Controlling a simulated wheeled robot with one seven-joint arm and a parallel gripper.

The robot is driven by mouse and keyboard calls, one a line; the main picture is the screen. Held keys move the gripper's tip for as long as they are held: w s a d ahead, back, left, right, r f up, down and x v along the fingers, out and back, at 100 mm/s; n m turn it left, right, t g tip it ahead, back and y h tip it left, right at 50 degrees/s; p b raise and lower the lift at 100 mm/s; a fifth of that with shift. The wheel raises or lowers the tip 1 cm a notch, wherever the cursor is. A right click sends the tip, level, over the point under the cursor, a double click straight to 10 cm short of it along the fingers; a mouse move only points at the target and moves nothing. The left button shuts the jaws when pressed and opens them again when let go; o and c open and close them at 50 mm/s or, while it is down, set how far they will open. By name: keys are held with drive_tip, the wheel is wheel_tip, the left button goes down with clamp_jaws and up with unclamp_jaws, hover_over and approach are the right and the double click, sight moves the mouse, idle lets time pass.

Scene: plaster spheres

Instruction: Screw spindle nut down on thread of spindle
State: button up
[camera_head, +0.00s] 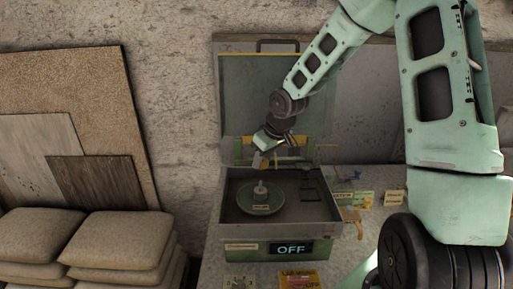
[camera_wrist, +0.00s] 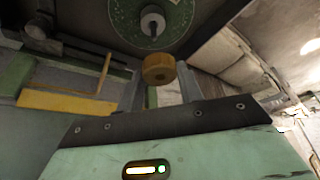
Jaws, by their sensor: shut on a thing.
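The spindle nut, a small brass-coloured ring (camera_wrist: 158,68), sits between the fingertips of my gripper (camera_wrist: 161,82). In the head view the nut (camera_head: 257,163) hangs below my gripper (camera_head: 264,151), just above and clear of the spindle. The spindle (camera_head: 261,189) is a short pale post standing upright from the green disc (camera_head: 243,198) in the open box. In the wrist view the spindle (camera_wrist: 152,24) shows past the nut, its end apart from it. The green disc (camera_wrist: 178,38) lies behind. The spindle's thread is too small to make out.
The grey box (camera_head: 230,225) has its lid (camera_head: 235,95) raised at the back and a display reading OFF (camera_head: 291,248). Small labelled items (camera_head: 365,199) lie to its right. Stacked sacks (camera_head: 118,240) and leaning boards (camera_head: 70,110) stand at the left.

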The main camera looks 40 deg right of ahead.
sight(261, 181)
drive_tip(key=shift+w+d, duration=0.15)
drive_tip(key=shift+w, duration=0.35)
drive_tip(key=shift+s+r, duration=0.1)
drive_tip(key=shift+f+b, duration=1.7)
drive_tip(key=shift+f, duration=0.8)
drive_tip(key=shift+f+b, duration=1.25)
drive_tip(key=shift+f, duration=0.95)
drive_tip(key=o, duration=0.3)
drive_tip(key=shift+c, duration=1)
drive_tip(key=shift+f+b, duration=0.1)
drive_tip(key=shift+b, duration=0.35)
